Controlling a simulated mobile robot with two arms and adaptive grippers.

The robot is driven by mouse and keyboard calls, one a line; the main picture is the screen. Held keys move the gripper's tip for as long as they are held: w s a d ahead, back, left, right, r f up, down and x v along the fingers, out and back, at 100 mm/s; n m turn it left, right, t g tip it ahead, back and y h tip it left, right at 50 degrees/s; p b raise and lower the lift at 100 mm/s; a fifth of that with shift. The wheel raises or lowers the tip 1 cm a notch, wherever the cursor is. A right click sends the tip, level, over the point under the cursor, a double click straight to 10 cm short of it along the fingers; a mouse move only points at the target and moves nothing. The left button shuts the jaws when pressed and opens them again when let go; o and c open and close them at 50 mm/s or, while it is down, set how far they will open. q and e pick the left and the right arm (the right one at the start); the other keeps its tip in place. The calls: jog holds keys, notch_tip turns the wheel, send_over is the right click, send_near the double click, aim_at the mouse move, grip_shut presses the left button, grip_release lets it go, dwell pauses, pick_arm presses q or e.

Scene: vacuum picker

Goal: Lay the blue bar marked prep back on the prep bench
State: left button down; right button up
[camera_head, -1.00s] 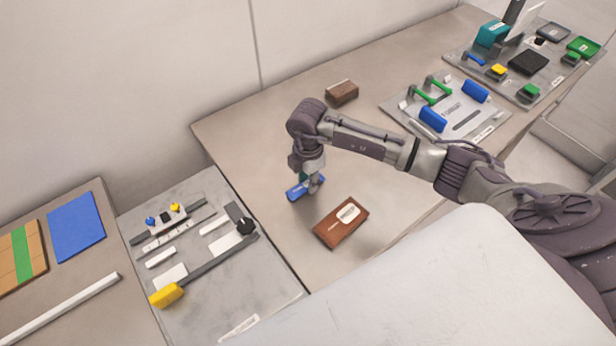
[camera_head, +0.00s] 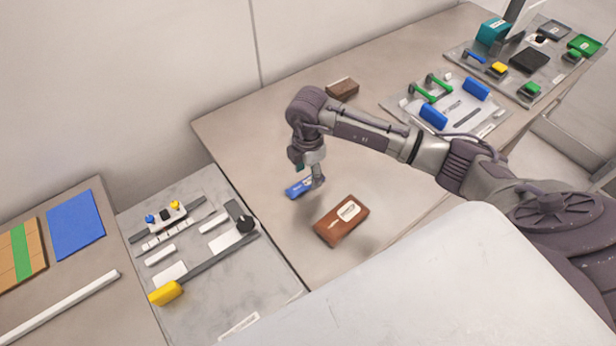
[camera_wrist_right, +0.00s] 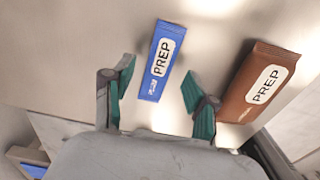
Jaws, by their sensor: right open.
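The blue bar (camera_head: 299,187) lies on the tan bench top (camera_head: 260,140). In the right wrist view the blue bar (camera_wrist_right: 161,60) shows its white PREP label, and its near end reaches between my two green-padded fingertips. My right gripper (camera_head: 316,180) points down just right of the bar in the head view, partly covering its right end. In the wrist view my right gripper (camera_wrist_right: 158,88) is open, with clear space on both sides of the bar. My left gripper is out of view.
Another brown block (camera_head: 342,89) is farther back. A grey tray (camera_head: 395,100) with green and blue pieces is to the right, a grey board (camera_head: 190,300) to the left.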

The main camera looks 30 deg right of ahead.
aim_at(308, 182)
notch_tip(308, 182, up, 10)
jog(key=b, duration=0.1)
jog(key=shift+b, duration=0.35)
jog(key=shift+f, duration=0.1)
